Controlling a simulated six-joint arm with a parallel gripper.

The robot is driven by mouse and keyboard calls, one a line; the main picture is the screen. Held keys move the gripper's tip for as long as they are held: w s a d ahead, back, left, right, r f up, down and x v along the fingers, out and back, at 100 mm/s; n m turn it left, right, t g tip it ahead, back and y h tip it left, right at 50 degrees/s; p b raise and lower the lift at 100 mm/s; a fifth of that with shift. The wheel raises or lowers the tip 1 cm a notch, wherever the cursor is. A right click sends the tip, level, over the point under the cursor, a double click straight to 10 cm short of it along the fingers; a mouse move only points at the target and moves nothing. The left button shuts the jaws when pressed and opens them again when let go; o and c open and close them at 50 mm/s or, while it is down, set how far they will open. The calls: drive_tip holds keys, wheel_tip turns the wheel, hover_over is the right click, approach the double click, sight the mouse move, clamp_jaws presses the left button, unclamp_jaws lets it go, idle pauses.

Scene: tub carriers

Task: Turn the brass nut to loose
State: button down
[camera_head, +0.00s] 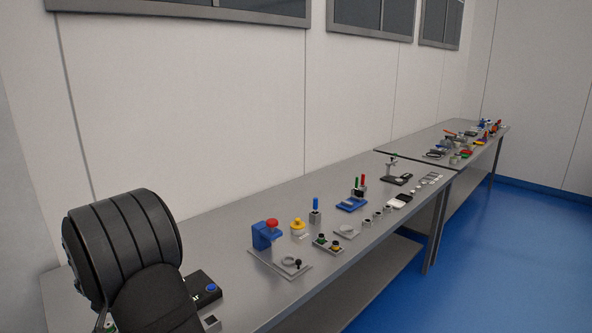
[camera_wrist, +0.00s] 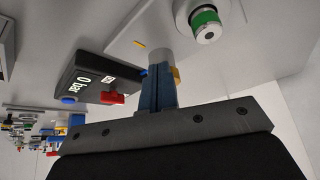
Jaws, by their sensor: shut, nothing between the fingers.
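My gripper (camera_wrist: 157,88) shows in the wrist view with its fingers shut together, nothing between them. A small brass-coloured part (camera_wrist: 176,76) shows just right of the fingertips, partly hidden behind them; it may be the brass nut. A grey cylinder (camera_wrist: 158,56) stands just beyond the fingertips; I cannot tell whether they touch it. In the head view my gripper is hidden.
A silver fitting with a green ring (camera_wrist: 205,18) stands close by at the upper right. In the head view, a dark box with a blue button (camera_head: 211,288) sits beside my arm on the grey bench (camera_head: 225,243). A blue block with a red knob (camera_head: 268,235) and other small devices stand farther along.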

drive_tip(key=shift+w+d, duration=0.25)
drive_tip(key=shift+d, duration=0.35)
drive_tip(key=shift+w+d, duration=0.1)
idle(0.4)
drive_tip(key=shift+s+d, duration=0.2)
drive_tip(key=shift+s, duration=0.15)
wheel_tip(320, 180, up, 6)
idle(0.4)
drive_tip(key=shift+s+a+f, duration=0.1)
drive_tip(key=shift+a+f, duration=0.4)
drive_tip(key=shift+f, duration=0.5)
drive_tip(key=shift+s+a+f, duration=0.15)
drive_tip(key=shift+a+f, duration=0.4)
drive_tip(key=shift+f, duration=0.5)
drive_tip(key=shift+s+a+f, duration=0.1)
drive_tip(key=shift+a+f, duration=0.4)
drive_tip(key=shift+f, duration=0.5)
